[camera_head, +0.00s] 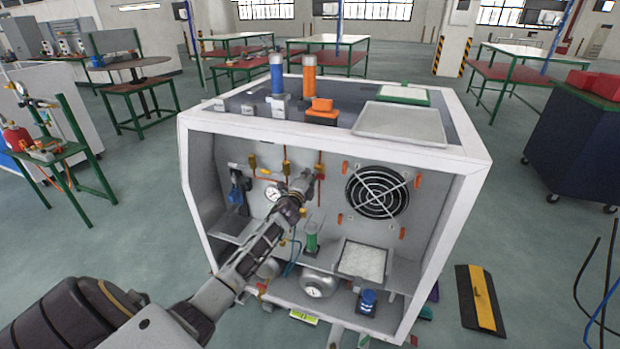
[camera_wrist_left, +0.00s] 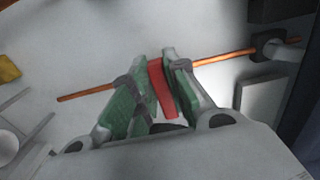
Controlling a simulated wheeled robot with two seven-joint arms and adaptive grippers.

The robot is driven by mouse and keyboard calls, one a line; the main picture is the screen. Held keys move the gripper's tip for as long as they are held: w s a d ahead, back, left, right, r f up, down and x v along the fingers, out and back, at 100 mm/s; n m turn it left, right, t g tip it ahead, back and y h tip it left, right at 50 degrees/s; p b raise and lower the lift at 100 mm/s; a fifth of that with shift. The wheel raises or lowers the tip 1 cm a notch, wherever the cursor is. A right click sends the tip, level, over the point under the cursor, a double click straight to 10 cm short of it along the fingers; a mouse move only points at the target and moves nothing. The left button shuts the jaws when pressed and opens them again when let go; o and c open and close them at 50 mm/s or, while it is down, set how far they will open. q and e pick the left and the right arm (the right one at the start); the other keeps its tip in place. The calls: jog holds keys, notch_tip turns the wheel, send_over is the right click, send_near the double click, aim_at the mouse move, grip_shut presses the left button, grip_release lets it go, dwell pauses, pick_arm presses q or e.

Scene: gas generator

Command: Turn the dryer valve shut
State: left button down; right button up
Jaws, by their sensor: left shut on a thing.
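My left gripper (camera_head: 306,180) reaches into the open front of the white generator cabinet (camera_head: 322,140), up to the pipes on its back panel. In the left wrist view, its green-padded fingers (camera_wrist_left: 158,84) are shut on a red valve handle (camera_wrist_left: 161,88), with one finger on each side. The handle sits across a thin copper pipe (camera_wrist_left: 95,92) that runs slantwise behind the fingers. In the head view, my gripper hides the handle. My right gripper is not in view.
A round gauge (camera_head: 272,193) and brass fittings (camera_head: 252,162) are left of my gripper. A caged fan (camera_head: 377,191) is to its right. Below are a green-topped cylinder (camera_head: 312,238) and a white box (camera_head: 362,262). The cabinet's frame surrounds the opening.

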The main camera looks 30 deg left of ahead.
pick_arm(q)
jog(key=c, duration=1.4)
grip_release()
jog(key=shift+a, duration=0.1)
jog(key=shift+v, duration=6.05)
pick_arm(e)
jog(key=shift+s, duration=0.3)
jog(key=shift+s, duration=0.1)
